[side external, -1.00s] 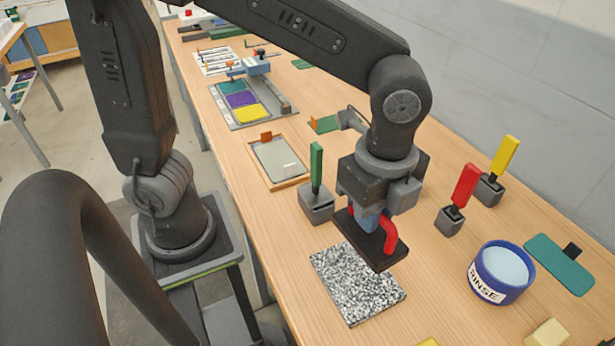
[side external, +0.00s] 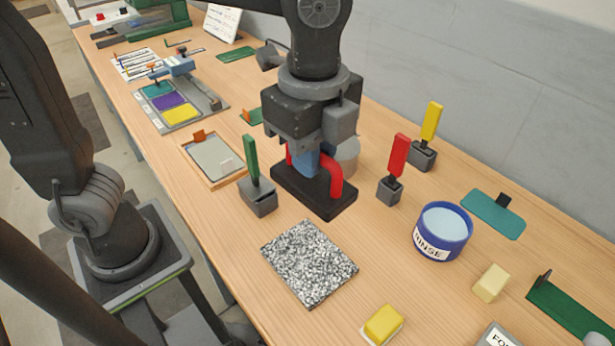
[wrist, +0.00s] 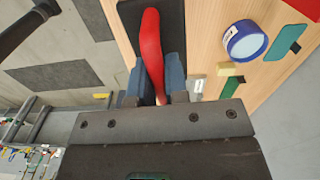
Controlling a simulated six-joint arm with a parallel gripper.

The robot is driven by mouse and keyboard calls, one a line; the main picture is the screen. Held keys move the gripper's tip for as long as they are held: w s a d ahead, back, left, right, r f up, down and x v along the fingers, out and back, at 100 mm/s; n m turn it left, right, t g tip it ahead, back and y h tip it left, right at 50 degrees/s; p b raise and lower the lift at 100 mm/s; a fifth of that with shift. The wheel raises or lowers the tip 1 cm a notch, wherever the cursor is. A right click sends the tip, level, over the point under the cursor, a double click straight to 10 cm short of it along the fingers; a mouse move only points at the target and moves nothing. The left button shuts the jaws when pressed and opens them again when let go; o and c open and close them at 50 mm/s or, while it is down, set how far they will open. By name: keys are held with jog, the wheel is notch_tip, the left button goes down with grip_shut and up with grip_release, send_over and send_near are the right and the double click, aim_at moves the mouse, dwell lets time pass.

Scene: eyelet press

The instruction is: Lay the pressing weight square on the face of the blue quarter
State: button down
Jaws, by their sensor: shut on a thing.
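The pressing weight is a black block (side external: 318,207) with a red arched handle (side external: 334,178). My gripper (side external: 318,163) is shut on the handle, its blue fingers on either side of it. In the wrist view the red handle (wrist: 150,50) stands between the fingers, with part of the black block (wrist: 176,22) behind. The block looks level, beyond the speckled slab (side external: 309,262) and to the right of the green-handled tool (side external: 252,162). Its height above the table is unclear. I cannot pick out the blue quarter for certain; a blue-topped fixture (side external: 180,65) stands behind the coloured panels.
Red-handled (side external: 397,160) and yellow-handled (side external: 429,125) tools stand to the right. A framed tray (side external: 228,181) and a grey tray (side external: 206,116) with teal, purple and yellow panels lie left. Bare wood surrounds the slab.

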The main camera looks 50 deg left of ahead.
notch_tip(320, 180, up, 4)
jog(key=shift+r, duration=0.15)
jog(key=shift+w+a+r, duration=0.15)
jog(key=shift+a, duration=0.15)
jog(key=w+a, duration=0.2)
jog(key=a, duration=0.7)
jog(key=w+a, duration=0.3)
jog(key=a, duration=0.5)
jog(key=s+a, duration=0.3)
jog(key=a, duration=0.6)
jog(key=s+a, duration=0.3)
jog(key=a, duration=0.5)
notch_tip(320, 180, down, 11)
jog(key=shift+w+a+m, duration=0.15)
jog(key=shift+m, duration=0.25)
jog(key=shift+f, duration=0.2)
jog(key=shift+f, duration=2.9)
